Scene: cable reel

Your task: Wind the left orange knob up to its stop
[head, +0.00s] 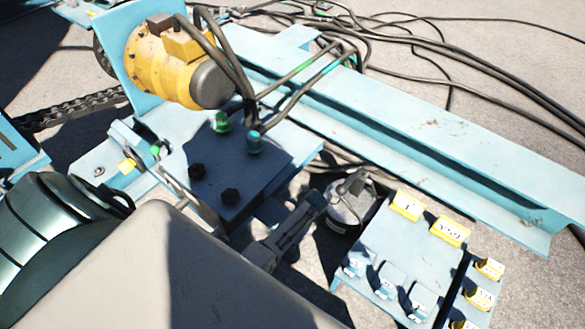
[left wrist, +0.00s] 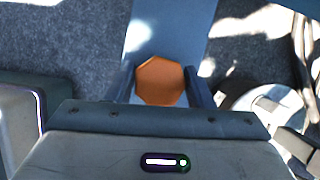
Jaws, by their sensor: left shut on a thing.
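The orange knob (left wrist: 160,82) shows in the left wrist view as a faceted orange shape with a flat face. It sits between the two fingers of my left gripper (left wrist: 161,86), which are shut on it. A blue beam (left wrist: 172,32) lies behind the knob. In the head view my left gripper (head: 300,213) reaches in beside a blue plate with dark bolts. The knob is hidden from the head view. My right gripper is not in view.
A yellow motor (head: 170,65) with hoses stands at the upper left. A long blue beam (head: 420,130) crosses to the right. A panel with small levers and yellow labels (head: 408,206) is at the lower right. Black cables (head: 450,65) lie on the ground behind.

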